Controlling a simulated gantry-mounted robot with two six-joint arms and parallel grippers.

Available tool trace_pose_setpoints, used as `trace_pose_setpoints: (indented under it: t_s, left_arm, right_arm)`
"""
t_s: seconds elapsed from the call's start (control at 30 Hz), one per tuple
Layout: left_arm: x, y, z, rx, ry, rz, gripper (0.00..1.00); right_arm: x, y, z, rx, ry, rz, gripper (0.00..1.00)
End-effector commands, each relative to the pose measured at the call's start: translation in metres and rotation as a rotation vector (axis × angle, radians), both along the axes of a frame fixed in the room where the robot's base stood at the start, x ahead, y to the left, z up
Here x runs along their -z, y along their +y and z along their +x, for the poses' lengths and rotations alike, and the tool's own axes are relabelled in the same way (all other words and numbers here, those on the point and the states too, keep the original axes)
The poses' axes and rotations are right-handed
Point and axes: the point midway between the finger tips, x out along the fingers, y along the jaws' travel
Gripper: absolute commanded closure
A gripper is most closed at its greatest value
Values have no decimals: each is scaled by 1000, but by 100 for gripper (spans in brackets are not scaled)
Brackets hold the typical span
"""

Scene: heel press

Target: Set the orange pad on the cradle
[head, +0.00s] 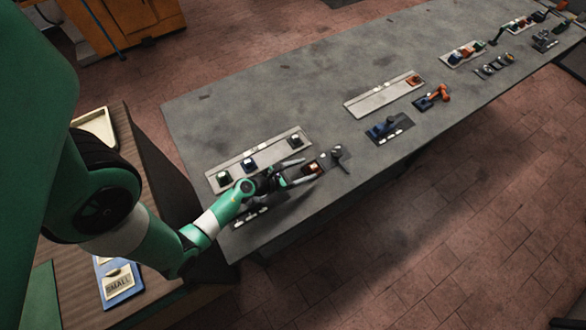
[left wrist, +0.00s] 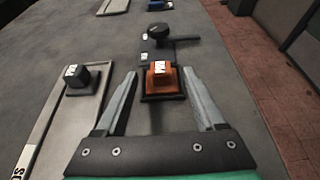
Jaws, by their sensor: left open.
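The orange pad (left wrist: 160,82) has a white label on top and sits on a dark square base (left wrist: 163,97), which looks like the cradle, in front of a black lever device (left wrist: 157,48). In the head view the orange pad (head: 310,168) is partly hidden by my fingers. My left gripper (left wrist: 160,73) is open, with one finger on each side of the pad and a visible gap to both. In the head view my left gripper (head: 310,170) reaches over the bench's near edge. I cannot tell the height of the fingertips over the base. My right gripper is not in view.
A light tray (head: 236,166) with several dark blocks lies beside my gripper on the grey bench (head: 310,100). One dark block (left wrist: 77,78) stands left of my fingers in the left wrist view. Farther along are another tray (head: 372,100) and a blue device (head: 384,127).

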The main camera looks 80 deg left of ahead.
Motion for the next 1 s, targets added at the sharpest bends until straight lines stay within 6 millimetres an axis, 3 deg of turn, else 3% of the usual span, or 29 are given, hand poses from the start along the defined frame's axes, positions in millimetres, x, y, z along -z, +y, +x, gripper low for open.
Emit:
trace_pose_setpoints:
  t_s: [0.3, 0.4, 0.6, 1.0]
  left_arm:
    - [-30, -22, -66, -11, 0, -3, 29]
    - [-35, -26, -79, -8, 2, -2, 29]
    - [-41, -32, -90, -2, -1, 0, 29]
    - [-41, -33, -91, 0, -1, 0, 29]
  right_arm:
    - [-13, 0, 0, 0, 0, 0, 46]
    - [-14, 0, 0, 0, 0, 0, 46]
    - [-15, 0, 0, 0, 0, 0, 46]
    - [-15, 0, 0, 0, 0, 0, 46]
